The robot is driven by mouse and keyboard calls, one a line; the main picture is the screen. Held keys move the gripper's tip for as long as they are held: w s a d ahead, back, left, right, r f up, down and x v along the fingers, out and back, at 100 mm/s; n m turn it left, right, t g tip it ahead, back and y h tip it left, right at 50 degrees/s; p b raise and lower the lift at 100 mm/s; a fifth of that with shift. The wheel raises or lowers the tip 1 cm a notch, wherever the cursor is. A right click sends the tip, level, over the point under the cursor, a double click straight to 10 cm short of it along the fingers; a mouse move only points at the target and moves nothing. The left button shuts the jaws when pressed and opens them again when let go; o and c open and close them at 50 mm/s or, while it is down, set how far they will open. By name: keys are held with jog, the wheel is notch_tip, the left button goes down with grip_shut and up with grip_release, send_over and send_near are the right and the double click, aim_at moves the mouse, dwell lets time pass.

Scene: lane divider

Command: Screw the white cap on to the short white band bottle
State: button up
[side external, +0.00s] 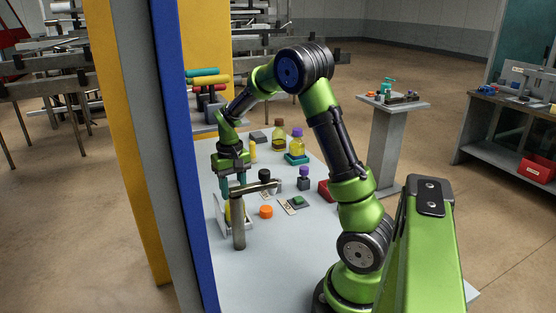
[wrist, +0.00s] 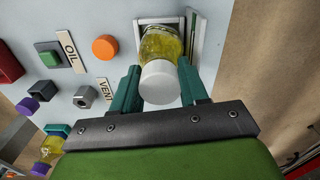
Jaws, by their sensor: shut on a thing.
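The white cap (wrist: 160,83) sits between the two teal fingers of my gripper (wrist: 159,68) in the wrist view, and the fingers are shut on it. A clear bottle with yellow contents (wrist: 161,44) lies beyond the cap, its mouth end hidden behind the cap. I cannot tell whether cap and bottle are threaded together. The bottle's band is hard to make out.
A green button block (side external: 297,201), a purple-topped block (side external: 303,178) and several other bottles, one purple-capped (side external: 298,145), stand farther back.

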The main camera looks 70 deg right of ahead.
jog(key=shift+m, duration=0.9)
jog(key=o, duration=0.7)
jog(key=shift+c, duration=0.2)
jog(key=shift+n, duration=0.9)
jog(key=shift+n, duration=0.9)
